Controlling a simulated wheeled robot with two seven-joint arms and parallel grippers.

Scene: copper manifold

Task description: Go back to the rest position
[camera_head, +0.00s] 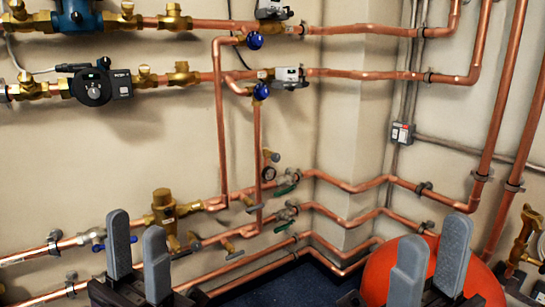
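My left gripper (137,250) is at the bottom left with its two grey fingers pointing up and a gap between them. It is open and empty, in front of the lower pipes. My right gripper (432,262) is at the bottom right, also with two grey fingers apart and nothing between them. It is in front of a red rounded tank (379,274). The copper manifold (221,120) covers the wall behind both grippers. Neither gripper visibly holds any part of it.
Two blue-handled valves (254,40) and two green-handled valves (287,189) stick out from the pipes. A black pump (93,88) is at upper left. A grey electrical box (402,133) is on the right wall. Dark blue floor (290,287) shows between the grippers.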

